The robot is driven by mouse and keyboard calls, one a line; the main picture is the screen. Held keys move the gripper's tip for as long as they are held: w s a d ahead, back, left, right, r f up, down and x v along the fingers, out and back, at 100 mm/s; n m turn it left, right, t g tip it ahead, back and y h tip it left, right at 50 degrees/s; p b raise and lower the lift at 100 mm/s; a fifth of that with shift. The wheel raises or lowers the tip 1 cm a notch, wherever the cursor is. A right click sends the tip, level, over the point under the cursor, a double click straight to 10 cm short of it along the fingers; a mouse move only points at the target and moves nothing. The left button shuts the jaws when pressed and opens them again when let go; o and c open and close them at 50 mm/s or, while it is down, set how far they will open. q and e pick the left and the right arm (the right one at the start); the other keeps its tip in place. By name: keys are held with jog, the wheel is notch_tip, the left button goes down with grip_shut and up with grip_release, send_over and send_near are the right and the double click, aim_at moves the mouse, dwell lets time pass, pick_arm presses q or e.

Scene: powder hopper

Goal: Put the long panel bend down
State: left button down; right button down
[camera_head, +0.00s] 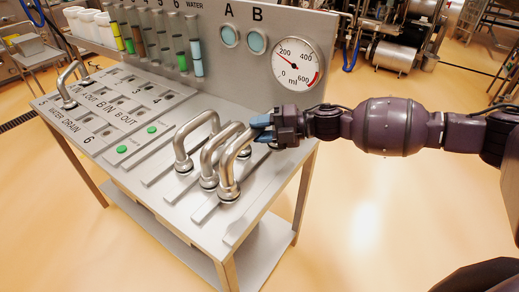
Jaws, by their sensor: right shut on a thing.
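Three steel bends stand close together at the right of the sloping panel: a rear bend (197,128), a middle bend (211,155) and the front bend (230,167). My right gripper (262,130) is shut on the upper far part of the front bend, which I take to be the long panel bend. Its near leg reaches down to a round fitting on the panel; I cannot tell if it is seated. My left gripper is not in view.
Another bend (69,84) stands at the panel's left end. The panel (150,187) has lettered ports and green buttons (121,149). Behind are sample tubes (180,55), white cups (104,27) and a dial gauge (297,64). The panel's right front strip is clear.

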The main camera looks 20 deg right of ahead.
notch_tip(320, 180, down, 6)
jog(key=shift+f, duration=0.2)
dwell(0.4)
jog(key=shift+f, duration=0.1)
jog(key=c, duration=0.8)
grip_release()
jog(key=shift+f, duration=0.1)
